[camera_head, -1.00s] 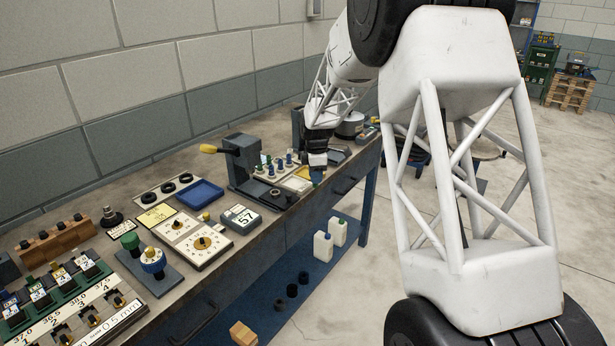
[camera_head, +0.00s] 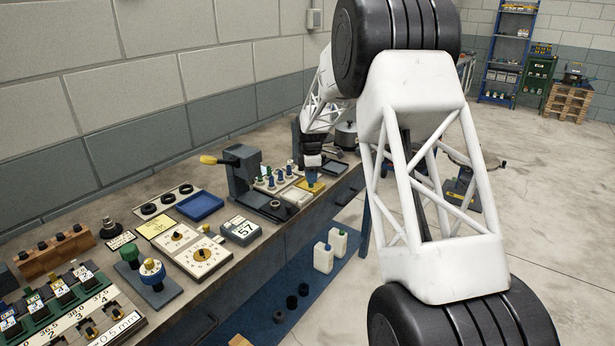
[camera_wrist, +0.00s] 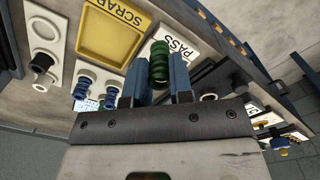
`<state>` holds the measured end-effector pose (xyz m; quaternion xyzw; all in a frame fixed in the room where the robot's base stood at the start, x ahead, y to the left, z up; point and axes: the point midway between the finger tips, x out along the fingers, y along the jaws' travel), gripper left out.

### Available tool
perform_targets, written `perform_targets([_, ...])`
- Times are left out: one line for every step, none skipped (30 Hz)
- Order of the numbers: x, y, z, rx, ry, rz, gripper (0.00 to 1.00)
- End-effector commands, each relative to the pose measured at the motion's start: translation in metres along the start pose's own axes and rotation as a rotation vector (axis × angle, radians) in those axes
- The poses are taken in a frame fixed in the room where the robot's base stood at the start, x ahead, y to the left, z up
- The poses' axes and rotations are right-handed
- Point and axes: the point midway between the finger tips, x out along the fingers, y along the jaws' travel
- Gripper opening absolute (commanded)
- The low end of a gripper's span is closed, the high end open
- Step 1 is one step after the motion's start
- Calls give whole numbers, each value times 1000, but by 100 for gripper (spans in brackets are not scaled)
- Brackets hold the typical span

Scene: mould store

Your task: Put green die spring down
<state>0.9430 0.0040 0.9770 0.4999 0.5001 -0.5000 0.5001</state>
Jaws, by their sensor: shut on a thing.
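In the wrist view my gripper (camera_wrist: 160,82) is shut on the green die spring (camera_wrist: 159,62), which sits between the two blue fingers. Beyond the spring lie a yellow tray marked SCRAP (camera_wrist: 105,38) and a white tray marked PASS (camera_wrist: 175,42); the spring overlaps the PASS tray in this view. I cannot tell whether the spring touches anything below. In the head view my gripper (camera_head: 312,180) is small, over the far part of the bench near the yellow tray (camera_head: 308,187). The spring is too small to make out there.
Blue springs (camera_wrist: 83,88) stand in white holders beside the gripper. In the head view a lever press (camera_head: 243,172) stands left of the gripper, and a blue tray (camera_head: 200,206) and a block reading 57 (camera_head: 240,230) lie nearer. A dark tray (camera_head: 335,168) lies to the right.

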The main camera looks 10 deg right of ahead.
Motion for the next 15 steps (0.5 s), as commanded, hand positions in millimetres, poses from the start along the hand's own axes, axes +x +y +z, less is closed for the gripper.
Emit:
perform_targets([1,7,0,0,0,0,0])
perform_targets([1,11,0,0,0,1,0])
perform_targets([2,16,0,0,0,1,0])
perform_targets([2,19,0,0,0,1,0])
perform_targets([3,23,0,0,0,0,0])
perform_targets([4,27,0,0,0,-1,0])
perform_targets([4,31,0,0,0,-1,0])
perform_targets([4,35,0,0,0,0,0])
perform_targets([4,40,0,0,0,0,0])
perform_targets([5,43,0,0,0,0,0])
perform_targets([5,47,0,0,0,1,0])
perform_targets([5,52,0,0,0,1,0])
perform_targets([6,55,0,0,0,1,0])
perform_targets([6,58,0,0,0,0,0])
perform_targets([6,61,0,0,0,0,0])
